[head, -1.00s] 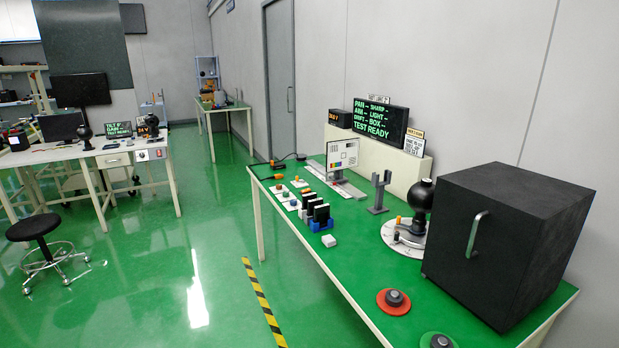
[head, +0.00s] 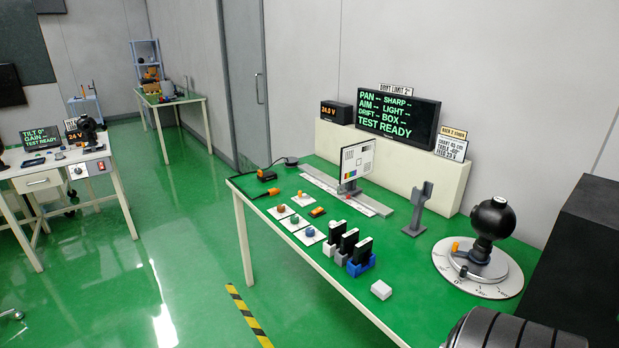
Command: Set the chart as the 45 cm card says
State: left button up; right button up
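The test chart (head: 357,160), a white panel with black patches and small colour squares, stands upright on a slide. The slide sits on a long pale rail (head: 318,184) with scale marks, towards the back of the green table. The chart's position on the scale is not readable. Neither gripper shows; a dark ribbed rounded part at the bottom right seems to be my arm.
A black ball-shaped camera on a round dial (head: 476,272) stands right of a grey forked post (head: 418,208). A black box (head: 580,260) fills the right edge.

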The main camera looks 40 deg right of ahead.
aim_at(357, 160)
jog(key=i, duration=1.3)
jog(key=z, duration=3.3)
